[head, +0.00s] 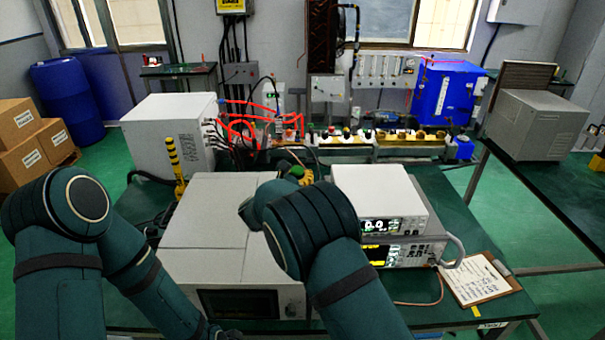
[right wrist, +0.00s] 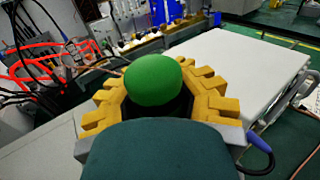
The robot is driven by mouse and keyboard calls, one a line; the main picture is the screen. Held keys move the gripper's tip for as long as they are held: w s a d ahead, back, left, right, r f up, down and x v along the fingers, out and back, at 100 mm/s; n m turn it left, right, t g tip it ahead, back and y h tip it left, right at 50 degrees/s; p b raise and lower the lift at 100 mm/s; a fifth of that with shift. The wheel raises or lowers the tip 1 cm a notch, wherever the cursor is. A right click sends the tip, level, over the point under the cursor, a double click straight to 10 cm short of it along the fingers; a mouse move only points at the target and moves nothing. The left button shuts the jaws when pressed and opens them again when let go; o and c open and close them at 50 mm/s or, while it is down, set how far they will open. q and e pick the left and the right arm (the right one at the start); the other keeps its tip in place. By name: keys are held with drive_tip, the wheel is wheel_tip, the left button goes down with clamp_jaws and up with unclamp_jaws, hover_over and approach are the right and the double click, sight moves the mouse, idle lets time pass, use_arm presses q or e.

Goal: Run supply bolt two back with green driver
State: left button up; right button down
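The green driver shows as a rounded green handle end (right wrist: 152,80) in the right wrist view, and as a small green patch (head: 297,171) in the head view. My right gripper (right wrist: 155,100) has its yellow fingers on both sides of this handle and looks shut on it. In the head view the right gripper (head: 304,176) is partly hidden behind my right forearm, above the gap between the two pale boxes. The driver's shaft and tip are hidden. I cannot make out supply bolt two. My left arm runs down to the bottom edge, and its gripper is out of view.
A large pale microwave-like box (head: 205,240) stands left of the gripper. Stacked instruments (head: 385,205) stand right. Behind are a white cabinet (head: 170,135) with red and black cables (head: 240,125), and a row of fittings (head: 375,138). A clipboard (head: 477,278) lies at the front right.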

drive_tip(key=shift+f+b, duration=0.6)
drive_tip(key=shift+f, duration=0.35)
drive_tip(key=shift+f+b, duration=0.55)
drive_tip(key=shift+f, duration=0.05)
idle(0.9)
drive_tip(key=shift+s+f, duration=0.1)
drive_tip(key=shift+f, duration=0.1)
idle(0.5)
drive_tip(key=shift+r, duration=0.15)
idle(0.9)
wheel_tip(320, 180, up, 10)
drive_tip(key=p, duration=0.5)
drive_tip(key=shift+f, duration=0.2)
idle(0.5)
drive_tip(key=shift+f, duration=0.15)
